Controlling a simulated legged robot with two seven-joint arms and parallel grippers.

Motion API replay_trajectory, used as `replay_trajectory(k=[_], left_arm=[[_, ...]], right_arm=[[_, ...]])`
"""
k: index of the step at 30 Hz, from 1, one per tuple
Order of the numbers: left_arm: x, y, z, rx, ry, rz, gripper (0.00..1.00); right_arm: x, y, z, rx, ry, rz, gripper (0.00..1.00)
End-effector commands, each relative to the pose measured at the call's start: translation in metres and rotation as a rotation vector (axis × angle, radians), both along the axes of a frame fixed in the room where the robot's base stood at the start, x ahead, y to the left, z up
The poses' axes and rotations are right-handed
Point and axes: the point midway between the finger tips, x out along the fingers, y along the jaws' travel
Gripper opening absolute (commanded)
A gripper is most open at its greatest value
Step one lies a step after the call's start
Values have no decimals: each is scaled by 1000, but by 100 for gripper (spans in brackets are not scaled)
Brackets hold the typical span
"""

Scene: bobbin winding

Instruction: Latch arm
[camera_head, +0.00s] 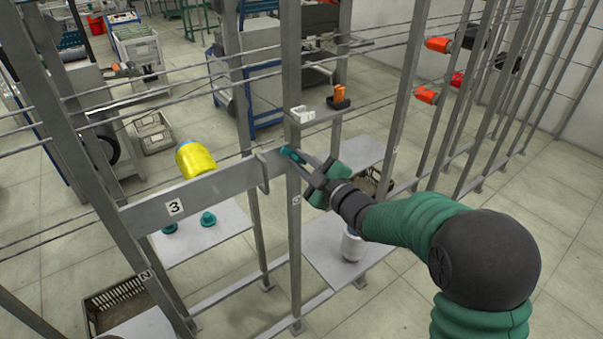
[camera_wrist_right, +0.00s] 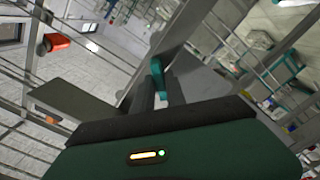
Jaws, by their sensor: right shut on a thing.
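A wide grey bar (camera_head: 225,188) marked "3" runs across the frame, with a bent grey bracket at its right end beside an upright post (camera_head: 294,230). A teal handle (camera_head: 291,154) sits at that end, and I take it for the latch arm's grip. My right gripper (camera_head: 303,161) reaches in from the right and is shut on the teal handle. In the right wrist view the teal handle (camera_wrist_right: 158,78) stands between the fingers (camera_wrist_right: 155,98). A yellow bobbin (camera_head: 196,159) is behind the bar. The latch's contact with the bracket is too small to tell. My left gripper is not in view.
Lower plates carry teal pegs (camera_head: 208,219) and a white spool (camera_head: 352,246). Several thin rods and posts cross the space. Orange bobbins (camera_head: 438,45) hang at right.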

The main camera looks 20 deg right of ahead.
Motion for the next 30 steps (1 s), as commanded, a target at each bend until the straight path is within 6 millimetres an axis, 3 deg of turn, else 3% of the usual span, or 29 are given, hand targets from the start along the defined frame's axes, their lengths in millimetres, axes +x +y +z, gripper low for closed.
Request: replay_trajectory(k=[1, 15, 21, 30], left_arm=[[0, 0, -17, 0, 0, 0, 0], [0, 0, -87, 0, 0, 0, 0], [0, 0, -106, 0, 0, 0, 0], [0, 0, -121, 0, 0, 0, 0]], right_arm=[[-1, 1, -14, -42, -6, 1, 0], [-2, 5, -21, -448, -150, 4, 0], [-2, 5, -23, -575, -194, 5, 0], [-2, 6, -23, -682, -230, 7, 0]])
